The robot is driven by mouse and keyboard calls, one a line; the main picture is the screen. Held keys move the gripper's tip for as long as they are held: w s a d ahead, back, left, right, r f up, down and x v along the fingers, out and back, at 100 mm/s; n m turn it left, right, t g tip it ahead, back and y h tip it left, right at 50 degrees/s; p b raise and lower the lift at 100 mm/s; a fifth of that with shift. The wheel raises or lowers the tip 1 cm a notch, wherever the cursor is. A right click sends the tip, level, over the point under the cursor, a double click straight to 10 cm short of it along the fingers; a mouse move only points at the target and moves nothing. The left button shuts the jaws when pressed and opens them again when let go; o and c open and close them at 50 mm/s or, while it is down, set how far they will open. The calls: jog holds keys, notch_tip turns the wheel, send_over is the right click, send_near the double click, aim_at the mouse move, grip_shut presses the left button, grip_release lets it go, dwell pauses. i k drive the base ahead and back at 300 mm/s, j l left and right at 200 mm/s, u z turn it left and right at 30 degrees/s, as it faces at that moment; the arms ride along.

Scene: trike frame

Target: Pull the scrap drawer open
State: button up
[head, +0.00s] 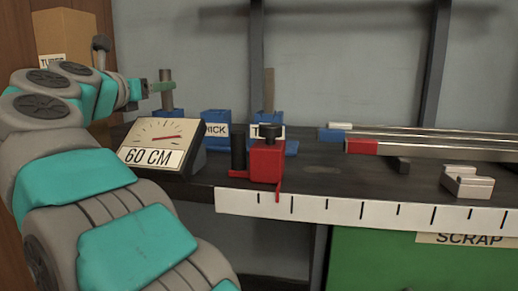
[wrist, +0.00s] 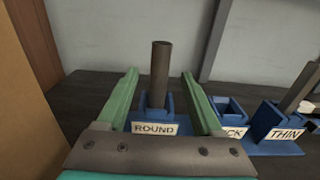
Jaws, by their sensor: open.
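The green scrap drawer (head: 405,265) sits under the bench at the lower right of the head view, with a "SCRAP" label near its top edge. Only its upper part shows; its handle is not visible. My gripper (head: 155,88) is far from it, at the upper left over the bench. In the wrist view my gripper (wrist: 157,75) is open, its green fingers on either side of a dark upright round tube (wrist: 160,70). The tube stands in a blue holder labelled "ROUND" (wrist: 155,128).
The bench carries a "60 CM" gauge (head: 158,146), a red stop block (head: 266,160), blue holders (head: 215,122), long rods with a red end (head: 362,147) and a pale block (head: 467,182). A white ruled strip (head: 350,210) runs along its front edge. A cardboard box (head: 65,38) stands at left.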

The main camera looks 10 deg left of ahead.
aim_at(359, 259)
jog(key=k+j, duration=0.15)
jog(key=k, duration=0.85)
